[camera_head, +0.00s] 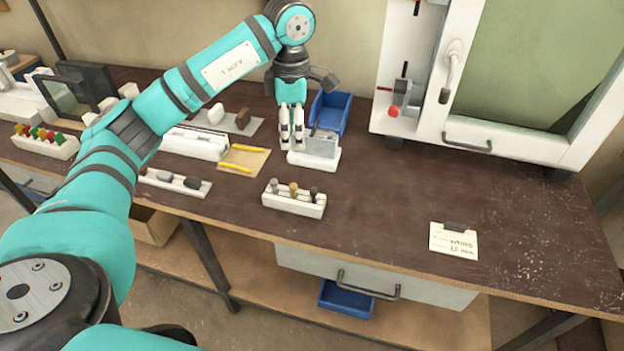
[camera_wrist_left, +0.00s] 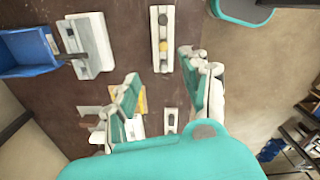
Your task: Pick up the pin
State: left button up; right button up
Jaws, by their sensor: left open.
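A white rack (camera_head: 292,204) stands near the front of the bench. It holds a row of three upright pins: a grey one (camera_head: 275,186), a brass-coloured one (camera_head: 294,188) and a dark one (camera_head: 314,193). The same rack (camera_wrist_left: 155,38) shows at the top of the left wrist view. My left gripper (camera_head: 291,141) points down behind the rack, beside a white block with a grey clamp (camera_head: 320,146). In the left wrist view its fingers (camera_wrist_left: 158,95) are apart with nothing between them. Which pin the task means I cannot tell. My right gripper is out of view.
A blue bin (camera_head: 331,112) stands behind the clamp block. Yellow pencils (camera_head: 236,168) lie on a tan sheet to the left. A framed cabinet (camera_head: 465,140) stands at the back right. The bench is clear around the paper card (camera_head: 453,243).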

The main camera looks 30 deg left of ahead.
pick_arm(q)
jog(key=p, duration=0.2)
send_over(293, 185)
notch_tip(293, 185, down, 5)
jog(key=f, duration=0.6)
jog(key=shift+w+d+p, duration=0.15)
jog(key=shift+d+p, duration=0.05)
jog(key=shift+p, duration=0.15)
jog(key=shift+f, duration=0.15)
jog(key=shift+f+p, duration=0.25)
jog(key=shift+p, duration=0.05)
jog(key=f+p, duration=0.1)
jog(key=f, duration=0.2)
jog(key=shift+s+a+f+p, duration=0.2)
jog(key=shift+f+p, duration=0.1)
jog(key=shift+p, duration=0.1)
jog(key=shift+f, duration=0.6)
jog(key=c, duration=0.8)
grip_shut()
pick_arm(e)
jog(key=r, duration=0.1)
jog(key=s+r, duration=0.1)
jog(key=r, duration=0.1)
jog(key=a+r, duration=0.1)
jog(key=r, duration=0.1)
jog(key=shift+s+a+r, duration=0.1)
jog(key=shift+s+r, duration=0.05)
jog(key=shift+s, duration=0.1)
